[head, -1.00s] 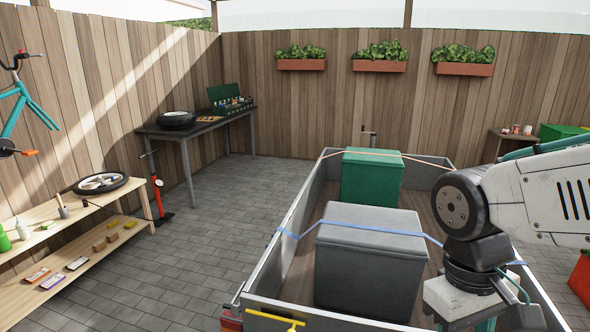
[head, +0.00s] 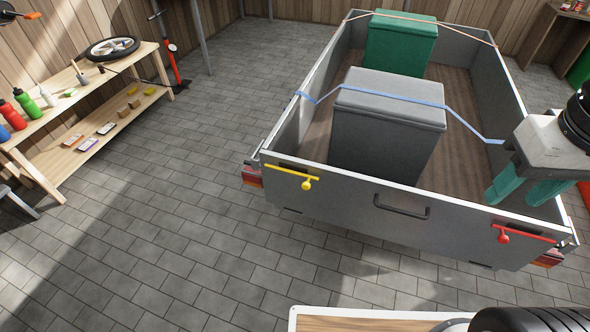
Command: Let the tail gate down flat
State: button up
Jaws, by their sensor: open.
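The grey tail gate (head: 350,210) of the trailer stands upright across its near end in the head view. A dark handle (head: 402,207) is fixed in its middle. A yellow latch lever (head: 291,176) lies across the gate's left end, and a red latch lever (head: 524,234) lies across its right end. My gripper (head: 515,192) is open, with green fingers pointing down, at the right of the trailer near the gate's top edge and above the red lever. It appears empty and apart from the lever.
A grey box (head: 388,125) and a green box (head: 401,45) stand in the trailer bed, with a blue strap (head: 400,97) over the grey one. A wooden shelf bench (head: 75,95) stands at left. Paved floor (head: 190,215) is clear left of the trailer.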

aim_at(441, 224)
jog(key=z, duration=0.8)
jog(key=i, duration=0.45)
jog(key=u, duration=0.9)
